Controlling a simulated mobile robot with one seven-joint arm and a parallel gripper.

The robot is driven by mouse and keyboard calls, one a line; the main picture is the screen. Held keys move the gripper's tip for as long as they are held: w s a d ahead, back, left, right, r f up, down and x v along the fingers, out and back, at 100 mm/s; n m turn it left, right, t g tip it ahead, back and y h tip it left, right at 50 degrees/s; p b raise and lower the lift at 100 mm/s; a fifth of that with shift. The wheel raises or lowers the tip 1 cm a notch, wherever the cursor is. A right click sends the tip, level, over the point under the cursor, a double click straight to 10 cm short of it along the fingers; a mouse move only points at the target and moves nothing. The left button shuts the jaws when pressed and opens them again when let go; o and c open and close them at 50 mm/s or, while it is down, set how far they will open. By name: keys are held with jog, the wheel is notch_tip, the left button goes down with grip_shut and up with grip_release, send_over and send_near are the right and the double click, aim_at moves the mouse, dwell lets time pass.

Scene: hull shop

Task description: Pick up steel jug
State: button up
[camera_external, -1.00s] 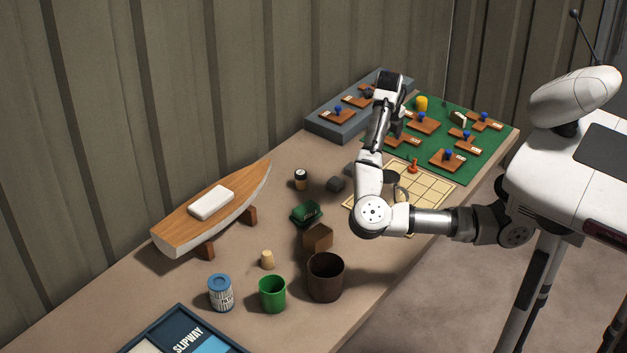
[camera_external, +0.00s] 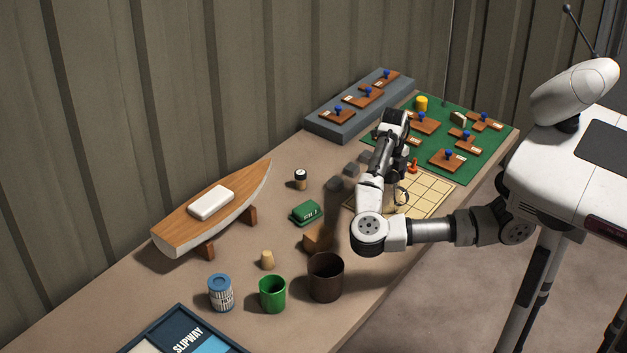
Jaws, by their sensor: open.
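I cannot clearly make out the steel jug. A thin curved, handle-like piece (camera_external: 402,194) shows just right of my forearm over the grid board; it may belong to the jug, but the arm covers whatever is beside it. My gripper (camera_external: 400,141) is at the far end of my arm, above the near left edge of the green mat. It is open, and its fingertips are mostly hidden behind the wrist. I see nothing held in it.
A brown pot (camera_external: 325,277), green cup (camera_external: 272,294), blue-lidded can (camera_external: 221,292) and boat model (camera_external: 215,210) stand nearer. The green mat (camera_external: 485,155) holds several wooden pieces.

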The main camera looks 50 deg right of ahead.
notch_tip(320, 180, down, 2)
jog(key=shift+f, duration=0.15)
jog(key=c, duration=1.3)
jog(key=shift+o, duration=0.2)
